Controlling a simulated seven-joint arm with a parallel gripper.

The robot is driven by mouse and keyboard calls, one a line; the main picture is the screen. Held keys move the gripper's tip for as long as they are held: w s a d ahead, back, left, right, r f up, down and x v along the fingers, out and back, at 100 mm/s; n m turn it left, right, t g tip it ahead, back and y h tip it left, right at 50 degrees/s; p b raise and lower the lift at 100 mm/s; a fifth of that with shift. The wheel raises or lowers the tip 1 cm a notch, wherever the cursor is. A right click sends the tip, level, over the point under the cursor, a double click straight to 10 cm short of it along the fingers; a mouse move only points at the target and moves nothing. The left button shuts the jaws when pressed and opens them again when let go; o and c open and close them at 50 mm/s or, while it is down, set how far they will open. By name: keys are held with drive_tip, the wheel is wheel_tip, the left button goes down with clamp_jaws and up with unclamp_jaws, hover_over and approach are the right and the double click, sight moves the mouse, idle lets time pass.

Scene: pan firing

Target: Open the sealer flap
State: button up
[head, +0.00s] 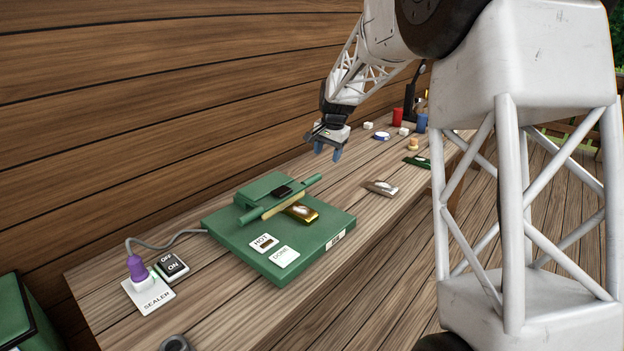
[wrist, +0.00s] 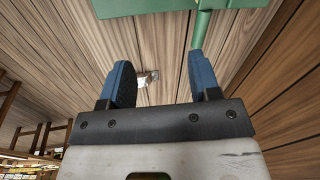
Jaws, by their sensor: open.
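The green sealer (head: 230,231) sits on the wooden bench. Its green flap (head: 262,190) lies low over the base, with a pale bar along its front edge and a green rod handle (head: 314,179) sticking out to the right. A gold packet (head: 306,213) pokes out from under the bar. My gripper (head: 327,153) hangs open and empty above the bench, beyond the handle and apart from it. In the wrist view, my blue fingers (wrist: 160,62) are spread, with the sealer's green edge (wrist: 130,7) and a green rod (wrist: 199,35) beyond the fingertips.
A silver packet (head: 381,188) lies on the bench right of the sealer. A purple plug (head: 137,268) and an off/on switch (head: 172,266) are at front left. Red (head: 397,117) and blue (head: 421,122) cylinders stand farther back. The wooden wall runs close behind the sealer.

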drive_tip(key=m, duration=0.2)
hover_over(312, 177)
drive_tip(key=s+d, duration=0.1)
wheel_tip(312, 177, down, 10)
drive_tip(key=shift+r, duration=0.2)
drive_tip(key=shift+f, duration=0.1)
drive_tip(key=shift+w+a+f, duration=0.15)
drive_tip(key=shift+f, duration=1.1)
drive_tip(key=shift+w+a+f, duration=0.15)
drive_tip(key=shift+a+f, duration=0.05)
drive_tip(key=shift+f, duration=1.05)
drive_tip(key=shift+w+a+f, duration=0.15)
drive_tip(key=shift+f, duration=1.1)
clamp_jaws()
